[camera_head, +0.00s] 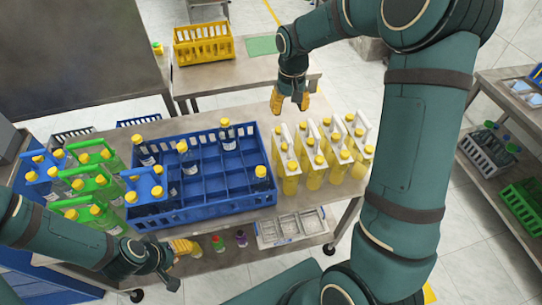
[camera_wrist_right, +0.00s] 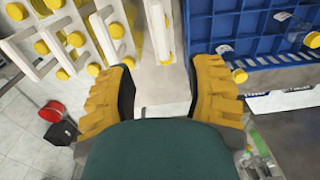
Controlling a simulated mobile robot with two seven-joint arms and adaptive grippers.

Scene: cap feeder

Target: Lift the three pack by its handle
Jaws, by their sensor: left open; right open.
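Several packs of yellow bottles with white handles, such as the leftmost one (camera_head: 287,142), stand in a row on the table right of the blue crate. More packs, with green handles (camera_head: 85,144) and blue handles (camera_head: 136,171), stand at the table's left. My right gripper (camera_head: 290,103) is open and empty above the table's back edge, behind the leftmost white-handled pack. In the right wrist view, that pack's white handle (camera_wrist_right: 157,28) lies ahead of the open fingers (camera_wrist_right: 161,78), apart from them. My left gripper (camera_head: 185,249) is open and empty at the table's front edge.
The blue crate (camera_head: 205,210) holds several single bottles in its compartments. A grey tray (camera_head: 290,228) stands at the front, right of the middle. A yellow basket (camera_head: 203,45) stands on a table behind. Shelves with crates (camera_head: 490,150) are at the right.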

